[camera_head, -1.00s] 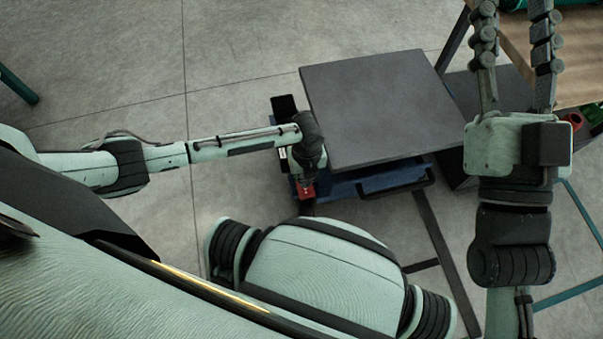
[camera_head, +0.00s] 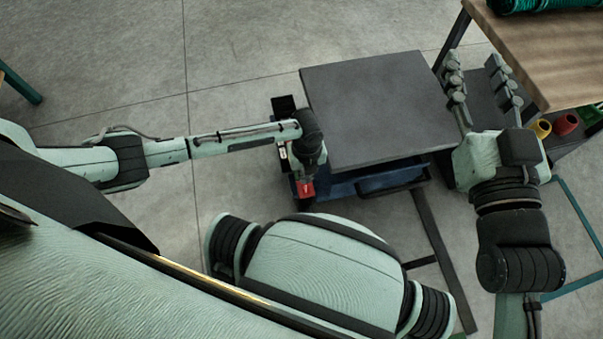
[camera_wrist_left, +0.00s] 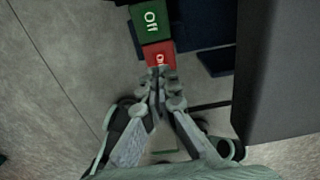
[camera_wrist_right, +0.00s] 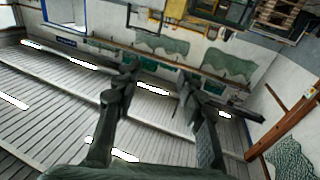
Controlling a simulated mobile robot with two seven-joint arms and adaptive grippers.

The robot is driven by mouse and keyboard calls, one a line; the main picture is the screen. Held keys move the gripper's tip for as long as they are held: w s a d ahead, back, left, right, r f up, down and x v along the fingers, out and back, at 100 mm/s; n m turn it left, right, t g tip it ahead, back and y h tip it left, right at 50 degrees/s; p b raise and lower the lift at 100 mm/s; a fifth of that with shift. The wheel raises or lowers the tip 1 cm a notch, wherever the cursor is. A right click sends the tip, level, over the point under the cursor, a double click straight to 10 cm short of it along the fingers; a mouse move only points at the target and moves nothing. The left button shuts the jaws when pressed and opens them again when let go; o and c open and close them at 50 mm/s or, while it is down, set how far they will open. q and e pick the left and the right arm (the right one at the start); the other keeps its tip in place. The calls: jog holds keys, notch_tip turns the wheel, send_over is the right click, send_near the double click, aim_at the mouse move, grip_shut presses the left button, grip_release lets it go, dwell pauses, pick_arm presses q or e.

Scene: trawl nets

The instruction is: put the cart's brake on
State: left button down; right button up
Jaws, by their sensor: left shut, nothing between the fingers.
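The cart has a flat dark grey top (camera_head: 375,105) and a blue frame below it. Its brake, at the cart's near left corner, shows a green "Off" part (camera_wrist_left: 152,20) and a red part (camera_wrist_left: 158,54) in the left wrist view. The red part also shows in the head view (camera_head: 306,188). My left gripper (camera_wrist_left: 160,73) is shut and empty, its tips at the red part's near edge; I cannot tell whether they touch. My wrist hides the fingers in the head view. My right gripper (camera_head: 473,62) is open and empty, raised by the cart's right side.
A wooden table (camera_head: 550,45) with green netting (camera_head: 530,4) stands at the upper right. Yellow (camera_head: 541,128) and red (camera_head: 565,124) items sit below it. The floor left of the cart is clear.

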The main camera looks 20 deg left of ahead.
pick_arm(q)
jog(key=shift+r+p, duration=0.5)
jog(key=shift+r, duration=0.05)
jog(key=shift+r+p, duration=0.45)
pick_arm(e)
jog(key=s+d+f+g+h, duration=0.1)
jog(key=d+f+g+h, duration=0.2)
jog(key=f, duration=0.6)
jog(key=shift+d+f+g, duration=0.2)
jog(key=shift+d+g, duration=0.6)
jog(key=shift+d, duration=0.35)
